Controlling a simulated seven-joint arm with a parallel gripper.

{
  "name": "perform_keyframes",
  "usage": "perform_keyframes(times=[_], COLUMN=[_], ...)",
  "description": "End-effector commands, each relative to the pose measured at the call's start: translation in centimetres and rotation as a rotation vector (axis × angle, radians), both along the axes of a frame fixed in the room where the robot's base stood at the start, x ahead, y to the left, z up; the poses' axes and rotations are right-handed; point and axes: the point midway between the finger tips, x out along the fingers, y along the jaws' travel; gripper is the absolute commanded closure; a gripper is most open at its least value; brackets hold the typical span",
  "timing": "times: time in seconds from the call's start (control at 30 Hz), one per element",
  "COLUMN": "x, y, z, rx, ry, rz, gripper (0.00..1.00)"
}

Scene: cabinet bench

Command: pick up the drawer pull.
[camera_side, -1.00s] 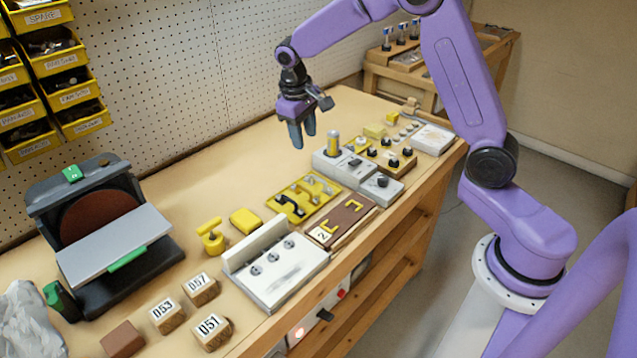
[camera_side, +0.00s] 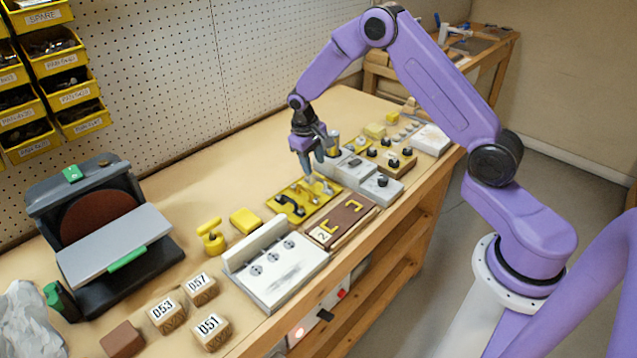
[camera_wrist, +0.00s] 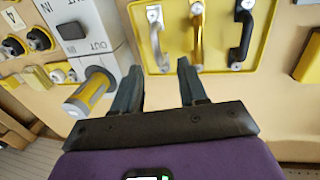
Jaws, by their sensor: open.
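Three drawer pulls lie in a shallow yellow tray (camera_side: 297,216). In the wrist view they are a silver pull (camera_wrist: 156,38), a brass-coloured pull (camera_wrist: 197,42) and a black pull (camera_wrist: 241,36). The black pull also shows in the side view (camera_side: 288,205). My gripper (camera_side: 316,168) is just above the tray's far end in the side view, pointing down. In the wrist view my gripper (camera_wrist: 158,70) is open and empty, with the silver pull's near end ahead of the gap between its fingers. The brass-coloured pull is just beyond the right fingertip.
A grey block (camera_side: 350,169) with a yellow-banded cylinder (camera_wrist: 90,92) stands close beside my gripper. A white fixture (camera_side: 285,280) and a yellow block (camera_side: 246,220) are to the left.

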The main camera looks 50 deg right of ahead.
Motion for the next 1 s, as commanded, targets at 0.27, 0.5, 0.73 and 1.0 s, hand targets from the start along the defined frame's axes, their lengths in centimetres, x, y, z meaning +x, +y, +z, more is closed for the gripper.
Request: perform_keyframes(times=[0.27,0.5,0.73,1.0], x=[-0.1,-0.2,-0.1,-0.1], y=[-0.5,-1.4,-1.6,-1.6], z=[-1.9,-5.0,-6.1,-6.0], rx=[0.000,0.000,0.000,0.000], ry=[0.001,0.002,-0.002,-0.002], rz=[0.000,0.001,0.001,0.001], gripper=[0.58,0.58,0.58,0.94])
